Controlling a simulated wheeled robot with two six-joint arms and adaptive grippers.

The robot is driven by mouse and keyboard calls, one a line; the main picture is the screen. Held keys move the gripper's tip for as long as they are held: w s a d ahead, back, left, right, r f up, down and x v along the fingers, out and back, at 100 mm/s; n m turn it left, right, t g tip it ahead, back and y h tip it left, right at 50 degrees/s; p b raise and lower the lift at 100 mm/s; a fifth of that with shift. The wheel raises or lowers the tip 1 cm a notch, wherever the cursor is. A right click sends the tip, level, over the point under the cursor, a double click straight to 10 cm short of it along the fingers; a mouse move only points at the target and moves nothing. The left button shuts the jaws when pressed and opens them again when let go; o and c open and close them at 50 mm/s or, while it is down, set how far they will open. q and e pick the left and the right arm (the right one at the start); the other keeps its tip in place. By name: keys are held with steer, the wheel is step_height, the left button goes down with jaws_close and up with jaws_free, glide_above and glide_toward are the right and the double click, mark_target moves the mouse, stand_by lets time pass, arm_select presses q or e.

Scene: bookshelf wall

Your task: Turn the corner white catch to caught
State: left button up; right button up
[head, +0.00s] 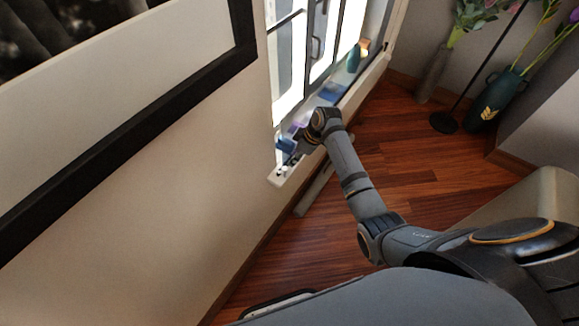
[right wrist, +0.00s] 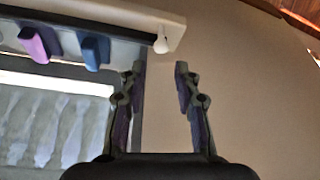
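A small white catch (right wrist: 161,44) shows in the right wrist view, at the corner end of the pale window sill (right wrist: 172,22). Its exact turn is hard to tell. My right gripper (right wrist: 160,67) is open and empty; its two fingertips are apart, with the catch just beyond the gap between them and no clear contact. In the head view my right arm reaches to the near end of the sill (head: 374,78), where the gripper (head: 308,142) is small and partly hidden. The catch cannot be made out there. My left gripper is not in view.
A blue object (right wrist: 95,51) and a purple one (right wrist: 36,44) stand on the sill beside the gripper. A black-framed picture (head: 130,115) hangs on the wall at left. Vases (head: 490,100) stand at the far right. The wooden floor (head: 420,150) is mostly clear.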

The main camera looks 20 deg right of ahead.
mark_target(285, 168)
steer(key=x, duration=0.7)
steer(key=shift+a+f+b, duration=0.2)
steer(key=shift+f+b, duration=0.05)
steer(key=shift+b, duration=0.15)
steer(key=shift+c, duration=0.4)
jaws_close()
